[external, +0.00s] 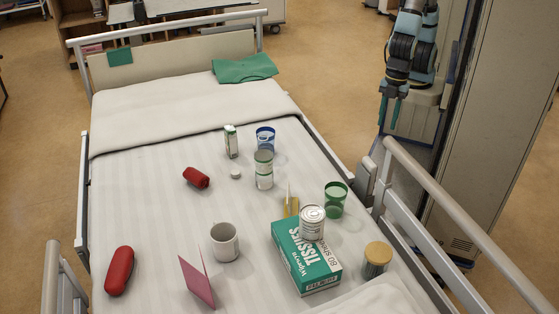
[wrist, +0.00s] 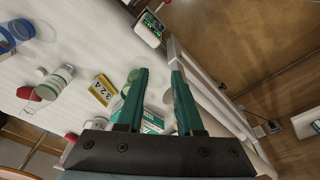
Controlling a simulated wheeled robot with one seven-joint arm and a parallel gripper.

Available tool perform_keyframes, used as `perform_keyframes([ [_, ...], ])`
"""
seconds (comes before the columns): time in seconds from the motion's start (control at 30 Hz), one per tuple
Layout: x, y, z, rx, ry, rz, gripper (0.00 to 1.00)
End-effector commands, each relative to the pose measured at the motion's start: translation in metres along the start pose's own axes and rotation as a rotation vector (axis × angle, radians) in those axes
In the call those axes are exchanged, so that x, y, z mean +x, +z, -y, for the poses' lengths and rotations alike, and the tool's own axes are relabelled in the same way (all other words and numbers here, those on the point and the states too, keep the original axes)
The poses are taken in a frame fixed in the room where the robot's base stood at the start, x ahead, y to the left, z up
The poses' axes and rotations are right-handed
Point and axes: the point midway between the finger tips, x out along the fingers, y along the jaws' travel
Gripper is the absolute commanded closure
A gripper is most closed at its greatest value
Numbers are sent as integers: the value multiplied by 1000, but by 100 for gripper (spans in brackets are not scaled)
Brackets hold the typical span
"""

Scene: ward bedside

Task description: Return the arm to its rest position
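My gripper (external: 391,115) hangs at the upper right in the external view, beyond the bed's right side rail, with its fingers pointing down. In the wrist view the two green fingers (wrist: 160,78) stand apart with nothing held between them. My arm hangs above it, partly cut off by the top edge of the external view. The fingers touch no object that I can see.
The bed (external: 135,165) carries a tissue box (external: 305,262) with a can (external: 311,222) on it, a white mug (external: 224,242), a green cup (external: 335,199), a jar (external: 375,262) and red items. A side rail (external: 440,200) and a tall cabinet (external: 500,130) stand near my arm.

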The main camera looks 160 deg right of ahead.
Motion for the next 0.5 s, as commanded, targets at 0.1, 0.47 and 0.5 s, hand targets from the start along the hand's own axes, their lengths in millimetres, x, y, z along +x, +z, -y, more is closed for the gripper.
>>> perform_keyframes([
  [0.1,-49,-7,0,0,0,0,64],
  [0.47,-147,-21,-1,1,0,1,64],
  [0.5,-153,-22,-1,1,0,1,64],
])
